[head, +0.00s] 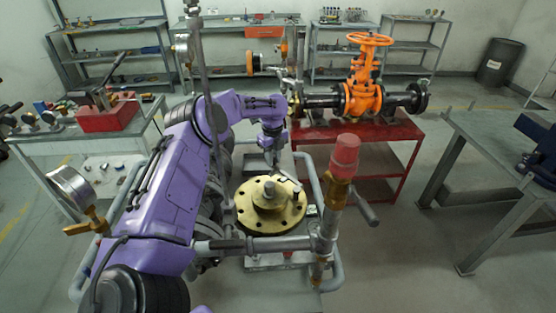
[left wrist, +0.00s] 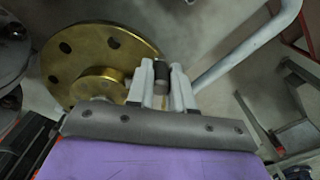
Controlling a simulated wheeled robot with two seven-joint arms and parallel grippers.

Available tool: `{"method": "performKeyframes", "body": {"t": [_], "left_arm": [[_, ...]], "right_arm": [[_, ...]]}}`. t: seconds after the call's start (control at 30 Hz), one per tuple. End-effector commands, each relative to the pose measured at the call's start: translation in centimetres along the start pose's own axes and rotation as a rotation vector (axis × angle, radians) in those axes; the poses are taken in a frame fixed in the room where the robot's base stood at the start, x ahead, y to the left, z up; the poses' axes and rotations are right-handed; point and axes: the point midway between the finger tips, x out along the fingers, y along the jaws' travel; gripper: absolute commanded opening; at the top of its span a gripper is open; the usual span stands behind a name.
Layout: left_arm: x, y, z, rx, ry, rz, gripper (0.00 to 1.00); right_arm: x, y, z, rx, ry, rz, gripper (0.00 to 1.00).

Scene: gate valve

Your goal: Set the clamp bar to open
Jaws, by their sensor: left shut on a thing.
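My left gripper (head: 277,170) reaches down in the head view to the near side of the red table, over the round brass flange (head: 262,222). In the left wrist view its two pale fingers (left wrist: 164,84) are shut on a short bar with a dark end (left wrist: 158,76), which looks like the clamp bar. The bar sits beside the brass flange (left wrist: 82,62). In the head view the bar is small and mostly hidden by the fingers, so its exact angle is unclear. My right gripper is not in view.
An orange gate valve (head: 362,90) stands on the red table (head: 345,133). A red-capped upright fitting (head: 343,165) and grey pipes rise close to the right of the flange. A workbench (head: 475,140) stands at right, with open floor between.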

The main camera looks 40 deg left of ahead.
Motion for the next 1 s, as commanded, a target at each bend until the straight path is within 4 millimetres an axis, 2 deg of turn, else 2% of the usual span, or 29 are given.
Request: {"method": "performKeyframes", "body": {"t": [0.63,0.67,0.7,0.73,1.0], "left_arm": [[0.17,0.47,0.69,-0.025,0.005,0.0,0.0],[0.17,0.46,0.68,-0.025,0.005,0.0,0.27],[0.17,0.45,0.68,-0.025,0.005,0.0,0.4],[0.15,0.45,0.69,-0.024,0.005,0.0,0.46],[-0.02,0.43,0.78,-0.023,0.002,-0.001,0.46]], "right_arm": [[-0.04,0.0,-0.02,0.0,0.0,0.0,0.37],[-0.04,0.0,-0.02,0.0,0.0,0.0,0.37],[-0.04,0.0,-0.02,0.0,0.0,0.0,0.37],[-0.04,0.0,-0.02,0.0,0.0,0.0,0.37],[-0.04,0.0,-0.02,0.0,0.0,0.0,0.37]]}}
